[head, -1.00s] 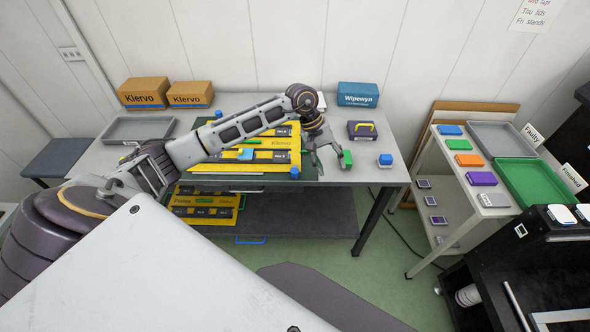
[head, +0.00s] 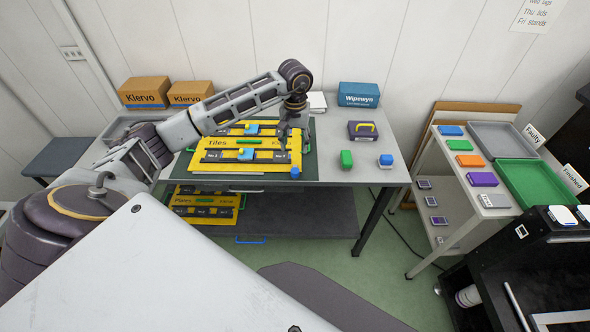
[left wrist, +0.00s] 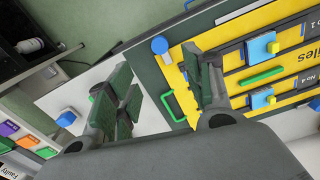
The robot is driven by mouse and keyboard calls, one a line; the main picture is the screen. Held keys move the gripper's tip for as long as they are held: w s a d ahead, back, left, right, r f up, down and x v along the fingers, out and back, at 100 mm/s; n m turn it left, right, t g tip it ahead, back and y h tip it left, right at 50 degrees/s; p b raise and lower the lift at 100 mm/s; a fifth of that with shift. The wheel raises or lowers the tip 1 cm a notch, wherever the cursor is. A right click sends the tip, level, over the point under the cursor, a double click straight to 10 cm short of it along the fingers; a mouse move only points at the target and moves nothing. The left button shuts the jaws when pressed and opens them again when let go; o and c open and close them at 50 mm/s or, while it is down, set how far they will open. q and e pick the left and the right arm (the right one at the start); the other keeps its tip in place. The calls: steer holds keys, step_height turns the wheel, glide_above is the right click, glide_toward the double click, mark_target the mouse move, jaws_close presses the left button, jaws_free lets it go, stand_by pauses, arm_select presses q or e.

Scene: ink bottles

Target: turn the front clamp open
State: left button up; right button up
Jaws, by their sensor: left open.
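The yellow board (head: 272,155) marked "Tiles" lies on a dark mat on the table. My left gripper (head: 293,143) is open and empty, pointing down at the board's right end, to the right of both clamps. In the left wrist view its fingers (left wrist: 165,82) stand apart. My right gripper is not in view.
A blue knob (head: 295,172) stands near the mat's front right corner. A green bar (head: 248,141) lies between the board's rows. A green block (head: 346,159) and a blue-topped block (head: 385,160) stand right of the mat, with a dark purple box (head: 362,130) behind.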

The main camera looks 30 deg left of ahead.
mark_target(295, 170)
arm_select(q)
steer(key=shift+f+p, duration=1.25)
steer(key=shift+f, duration=5.55)
steer(key=c, duration=1)
